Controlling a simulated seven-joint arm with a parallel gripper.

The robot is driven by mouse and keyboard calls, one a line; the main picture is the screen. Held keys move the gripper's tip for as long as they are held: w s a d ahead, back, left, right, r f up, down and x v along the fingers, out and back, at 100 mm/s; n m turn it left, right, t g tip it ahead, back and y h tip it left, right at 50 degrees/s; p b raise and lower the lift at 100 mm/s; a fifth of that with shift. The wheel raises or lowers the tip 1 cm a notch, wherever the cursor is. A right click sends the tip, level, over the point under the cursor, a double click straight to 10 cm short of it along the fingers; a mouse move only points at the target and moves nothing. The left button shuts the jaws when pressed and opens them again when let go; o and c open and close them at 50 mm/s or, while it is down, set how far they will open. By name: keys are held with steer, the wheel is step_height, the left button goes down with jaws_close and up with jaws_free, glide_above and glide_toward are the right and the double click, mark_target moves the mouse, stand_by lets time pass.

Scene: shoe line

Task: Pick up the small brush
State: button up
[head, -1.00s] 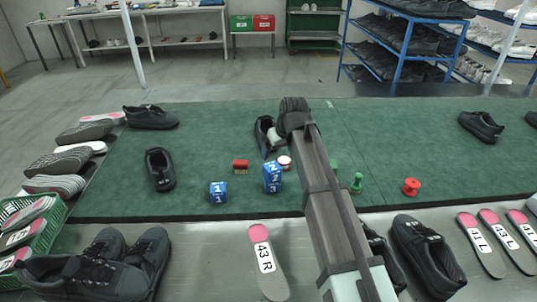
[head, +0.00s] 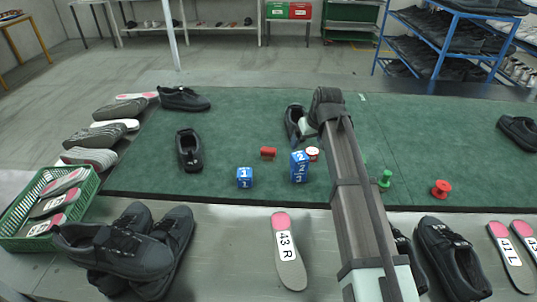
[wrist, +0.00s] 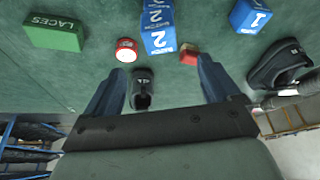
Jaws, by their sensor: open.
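The small brush (head: 268,153), a little red block with a paler underside, lies on the green mat (head: 240,110). It also shows in the wrist view (wrist: 189,56), just beyond the tip of my right-hand finger. My gripper (wrist: 160,68) is open, with its two blue fingers spread wide and nothing between them in contact. A small black shoe (wrist: 142,88) shows between the fingers, farther down on the mat. In the head view my arm hides most of the gripper, which is above the mat to the right of the brush.
Blue numbered blocks (head: 299,167) (head: 245,177) and a red-and-white round tin (head: 312,153) lie near the brush. A green LACES box (wrist: 55,32) is left in the wrist view. A black shoe (head: 189,150) stands left. Green (head: 385,180) and red (head: 441,189) pieces lie right.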

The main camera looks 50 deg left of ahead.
steer(key=shift+o, duration=0.8)
steer(key=m+g+h, duration=0.2)
steer(key=m+h, duration=0.2)
steer(key=m, duration=0.2)
glide_above(268, 149)
step_height(268, 149, down, 5)
step_height(268, 149, down, 14)
steer(key=shift+w+r, duration=0.1)
steer(key=shift+r, duration=0.15)
